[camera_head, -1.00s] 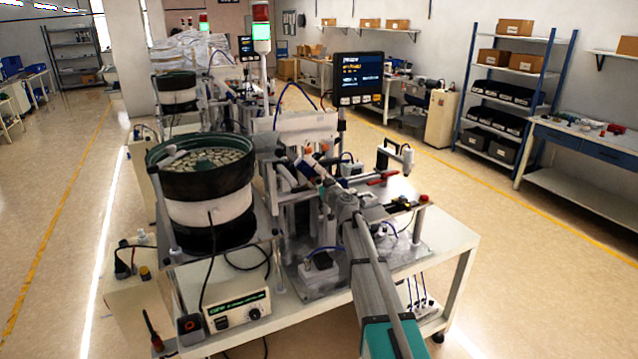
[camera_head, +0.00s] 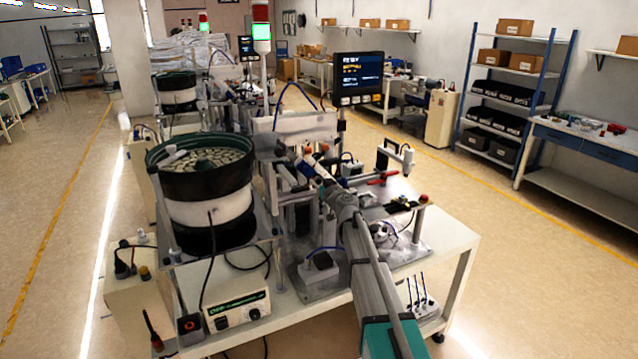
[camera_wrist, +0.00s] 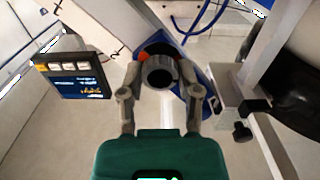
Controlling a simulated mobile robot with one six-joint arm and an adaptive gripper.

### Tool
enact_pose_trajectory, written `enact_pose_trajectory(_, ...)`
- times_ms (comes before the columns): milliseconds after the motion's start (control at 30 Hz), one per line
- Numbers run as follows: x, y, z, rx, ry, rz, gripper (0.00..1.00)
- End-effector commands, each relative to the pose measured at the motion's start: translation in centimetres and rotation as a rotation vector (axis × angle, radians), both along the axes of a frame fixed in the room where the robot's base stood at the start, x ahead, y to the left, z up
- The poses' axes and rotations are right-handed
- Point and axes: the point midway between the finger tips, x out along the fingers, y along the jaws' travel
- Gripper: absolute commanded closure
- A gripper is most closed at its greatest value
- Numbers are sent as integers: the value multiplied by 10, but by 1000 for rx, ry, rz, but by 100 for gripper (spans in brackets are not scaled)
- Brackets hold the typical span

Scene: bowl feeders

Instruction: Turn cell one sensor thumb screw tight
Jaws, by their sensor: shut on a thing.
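The sensor thumb screw is a dark round knob (camera_wrist: 160,73) with a hollow-looking end, in the middle of the wrist view. It sits against a blue bracket (camera_wrist: 181,98) with an orange-red part beside it. My gripper (camera_wrist: 160,78) has one finger on each side of the knob and is shut on it. In the head view my gripper (camera_head: 314,166) reaches into the first cell's station, behind the front plate. The knob is too small and covered there to make out, and its thread and seat are hidden.
The bowl feeder (camera_head: 203,190) stands close left of my arm. A display (camera_head: 359,78) rises behind the station. A red-handled clamp (camera_head: 383,178) and a small post fixture stand to the right. In the wrist view, a metal bracket with a black knob (camera_wrist: 242,132) is near my right finger.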

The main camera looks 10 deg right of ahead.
Motion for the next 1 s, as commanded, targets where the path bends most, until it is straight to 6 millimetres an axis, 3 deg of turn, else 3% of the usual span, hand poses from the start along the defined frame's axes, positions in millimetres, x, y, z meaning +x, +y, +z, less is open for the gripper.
enact_pose_trajectory(367, 0, 0, 0, 218, 71, 0, 100)
enact_pose_trajectory(1000, 1, -1, 0, 789, 257, 0, 100)
